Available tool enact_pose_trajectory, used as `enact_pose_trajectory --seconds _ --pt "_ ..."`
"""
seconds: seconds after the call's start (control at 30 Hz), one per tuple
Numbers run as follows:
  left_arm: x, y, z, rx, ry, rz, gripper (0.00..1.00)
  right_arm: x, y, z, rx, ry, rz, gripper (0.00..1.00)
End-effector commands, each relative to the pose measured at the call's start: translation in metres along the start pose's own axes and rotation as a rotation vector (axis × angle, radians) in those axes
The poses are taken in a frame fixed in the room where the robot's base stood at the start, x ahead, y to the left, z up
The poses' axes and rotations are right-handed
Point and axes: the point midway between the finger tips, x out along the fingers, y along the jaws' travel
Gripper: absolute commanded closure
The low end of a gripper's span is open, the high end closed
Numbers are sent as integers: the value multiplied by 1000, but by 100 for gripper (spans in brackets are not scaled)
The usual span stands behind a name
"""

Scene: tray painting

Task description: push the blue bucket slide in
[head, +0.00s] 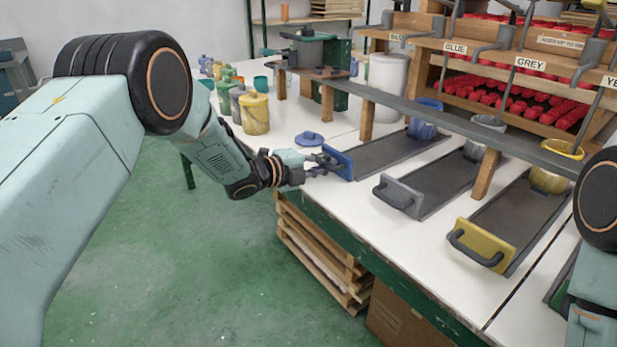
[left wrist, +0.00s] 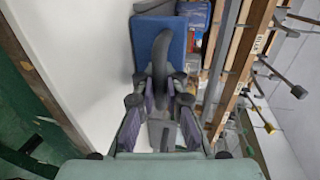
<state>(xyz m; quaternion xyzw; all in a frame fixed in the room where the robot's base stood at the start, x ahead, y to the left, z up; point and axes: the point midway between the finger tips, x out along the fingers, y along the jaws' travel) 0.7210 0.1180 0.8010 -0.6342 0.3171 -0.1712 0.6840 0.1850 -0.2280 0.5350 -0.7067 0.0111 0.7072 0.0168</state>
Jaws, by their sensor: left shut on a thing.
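The blue bucket slide is a long dark tray (head: 395,152) with a blue front plate (head: 341,165) near the table's front edge. The blue bucket (head: 424,122) sits at its far end, under the rack's BLUE label (head: 455,47). My left gripper (head: 322,163) is shut on the slide's dark handle, in front of the plate. In the left wrist view the fingers (left wrist: 161,97) close around the curved handle (left wrist: 162,55), with the blue plate (left wrist: 146,36) behind it. My right gripper is out of view; only part of that arm shows at the right edge.
Grey (head: 400,195) and yellow (head: 482,244) slide fronts stand to the right, also near the edge. Wooden posts (head: 367,120) and a long rail (head: 430,118) stand over the slides. A blue lid (head: 309,138) and several pots lie left of the blue slide.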

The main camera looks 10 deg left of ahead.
Motion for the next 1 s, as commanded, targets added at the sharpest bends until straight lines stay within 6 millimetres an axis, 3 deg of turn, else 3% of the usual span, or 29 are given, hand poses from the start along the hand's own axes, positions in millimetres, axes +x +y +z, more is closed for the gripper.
enact_pose_trajectory --seconds 0.2,0.6,0.63,0.77,1.0 --pt "11 -8 5 2 -9 -10 100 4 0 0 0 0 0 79" --pt "12 -10 6 1 -11 -12 100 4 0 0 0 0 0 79" --pt "12 -10 6 2 -11 -12 89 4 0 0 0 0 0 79" --pt "12 -9 5 2 -10 -10 79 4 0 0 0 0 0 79" --pt "13 -6 3 1 -5 -4 79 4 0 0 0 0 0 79"
